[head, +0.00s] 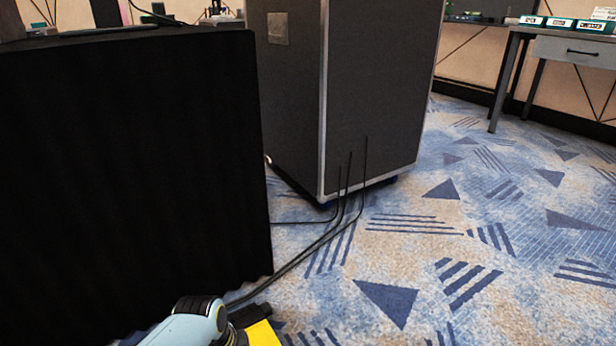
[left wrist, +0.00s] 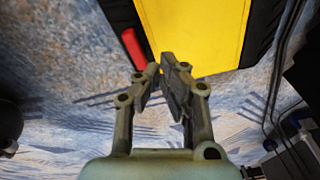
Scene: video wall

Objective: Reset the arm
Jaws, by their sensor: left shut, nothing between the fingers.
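My left gripper (left wrist: 162,72) shows in the left wrist view, its fingers brought together and empty. A yellow case-like object (left wrist: 195,32) with black edges lies just beyond the fingertips, with a red part (left wrist: 132,48) on its left side. I cannot tell whether the fingertips touch it. In the head view, part of my light blue arm shows at the bottom edge, and the gripper is not visible there. A yellow corner (head: 262,334) shows beside the arm. My right gripper is in neither view.
A large black-covered block (head: 130,180) fills the left of the head view. A dark wheeled flight case (head: 375,100) stands behind. Black cables (head: 300,258) run across the floor between them. A grey desk (head: 575,48) stands at the far right. Patterned blue carpet (head: 480,250) is open at right.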

